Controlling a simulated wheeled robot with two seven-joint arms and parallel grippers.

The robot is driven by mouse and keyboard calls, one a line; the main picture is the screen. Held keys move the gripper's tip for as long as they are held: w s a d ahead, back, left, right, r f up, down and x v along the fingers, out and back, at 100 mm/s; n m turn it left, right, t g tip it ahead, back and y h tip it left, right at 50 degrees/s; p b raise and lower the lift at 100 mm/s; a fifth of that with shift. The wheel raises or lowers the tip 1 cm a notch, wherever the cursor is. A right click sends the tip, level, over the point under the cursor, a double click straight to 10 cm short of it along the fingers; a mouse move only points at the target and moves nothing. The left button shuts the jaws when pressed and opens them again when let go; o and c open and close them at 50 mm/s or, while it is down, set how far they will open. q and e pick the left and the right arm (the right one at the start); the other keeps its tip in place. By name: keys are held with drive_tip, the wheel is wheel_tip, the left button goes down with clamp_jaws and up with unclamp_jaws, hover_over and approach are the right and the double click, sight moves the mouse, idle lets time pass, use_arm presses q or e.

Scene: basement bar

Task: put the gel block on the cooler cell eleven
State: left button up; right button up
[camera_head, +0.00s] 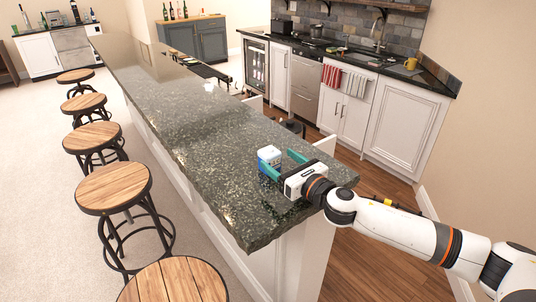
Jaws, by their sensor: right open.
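A small white and blue block (269,153), which looks like the gel block, sits on the dark speckled bar counter (215,130) near its close right end. My right gripper (282,163) is at the block, with its two green fingers open and pointing toward it. One finger overlaps the block's lower edge in the picture; I cannot tell whether they touch. My left gripper is not in view. I cannot make out a cell marked eleven. A glass-fronted cooler (256,64) stands in the back cabinets.
Several round wooden stools (113,187) line the counter's left side. The counter's long middle is mostly clear. A back counter with a sink (366,58), a yellow mug (410,63) and towels (331,77) runs behind. Wooden floor (365,185) lies between the two counters.

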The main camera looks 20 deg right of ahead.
sight(265, 145)
drive_tip(key=shift+x, duration=1.15)
drive_tip(key=shift+w+a, duration=0.1)
drive_tip(key=shift+w, duration=0.25)
drive_tip(key=p+x, duration=0.1)
drive_tip(key=x, duration=0.3)
drive_tip(key=shift+w+d+f+p, duration=0.1)
drive_tip(key=shift+w+d+p, duration=0.05)
drive_tip(key=shift+d+p, duration=0.25)
drive_tip(key=shift+w+a+f, duration=0.15)
drive_tip(key=shift+w+a, duration=0.1)
drive_tip(key=shift+w, duration=0.3)
drive_tip(key=shift+s+d, duration=0.1)
drive_tip(key=shift+s, duration=0.05)
drive_tip(key=c, duration=0.5)
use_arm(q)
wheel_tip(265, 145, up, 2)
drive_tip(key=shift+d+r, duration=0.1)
use_arm(e)
drive_tip(key=c, duration=0.7)
drive_tip(key=shift+c, duration=0.2)
